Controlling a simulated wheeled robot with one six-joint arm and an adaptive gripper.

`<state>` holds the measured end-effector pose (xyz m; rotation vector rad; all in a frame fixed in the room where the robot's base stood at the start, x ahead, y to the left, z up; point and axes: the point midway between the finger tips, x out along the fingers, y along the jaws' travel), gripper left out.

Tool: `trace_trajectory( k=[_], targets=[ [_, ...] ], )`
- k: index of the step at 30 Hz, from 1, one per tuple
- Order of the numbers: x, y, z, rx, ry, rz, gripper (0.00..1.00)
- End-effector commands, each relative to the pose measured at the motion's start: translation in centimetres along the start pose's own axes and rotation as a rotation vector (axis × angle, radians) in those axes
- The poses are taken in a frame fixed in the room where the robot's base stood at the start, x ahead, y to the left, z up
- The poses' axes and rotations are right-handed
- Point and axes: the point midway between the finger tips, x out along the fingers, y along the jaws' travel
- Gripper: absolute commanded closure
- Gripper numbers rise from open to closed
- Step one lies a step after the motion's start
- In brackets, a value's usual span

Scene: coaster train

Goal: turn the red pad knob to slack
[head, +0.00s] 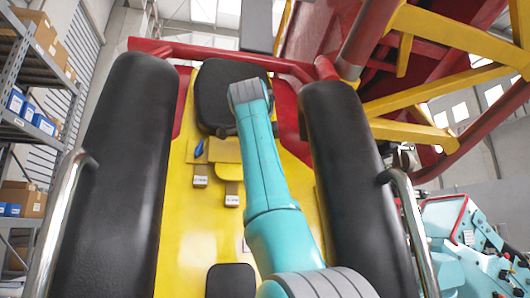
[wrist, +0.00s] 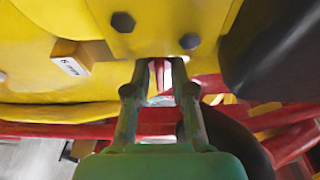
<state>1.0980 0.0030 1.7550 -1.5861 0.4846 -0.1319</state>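In the wrist view, my gripper (wrist: 159,68) has its two fingers apart, with a gap between the tips. A narrow red piece (wrist: 158,74) shows in that gap, below a yellow plate with two dark bolts. I cannot tell whether it is the red pad knob, and I see no contact with either finger. In the head view, my teal arm reaches up over the yellow seat back (head: 180,240) to the black head pad (head: 213,92). My gripper is hidden there. No red knob can be made out in the head view.
Two black padded bars (head: 122,170) (head: 345,170) flank the seat back. A blue knob (head: 198,148) and two small labelled blocks (head: 200,181) (head: 232,199) sit left of my arm. One labelled block (wrist: 70,62) shows in the wrist view. Red tubes and yellow beams (head: 440,85) crowd the right.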

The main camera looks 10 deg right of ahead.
Motion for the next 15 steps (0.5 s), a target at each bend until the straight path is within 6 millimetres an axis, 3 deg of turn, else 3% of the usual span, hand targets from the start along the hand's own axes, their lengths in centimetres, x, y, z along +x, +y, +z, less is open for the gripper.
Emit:
trace_trajectory(
  k=[15],
  targets=[
    [0.10, 0.24, 0.05, -0.149, 0.000, -0.061, 1.00]
  ],
)
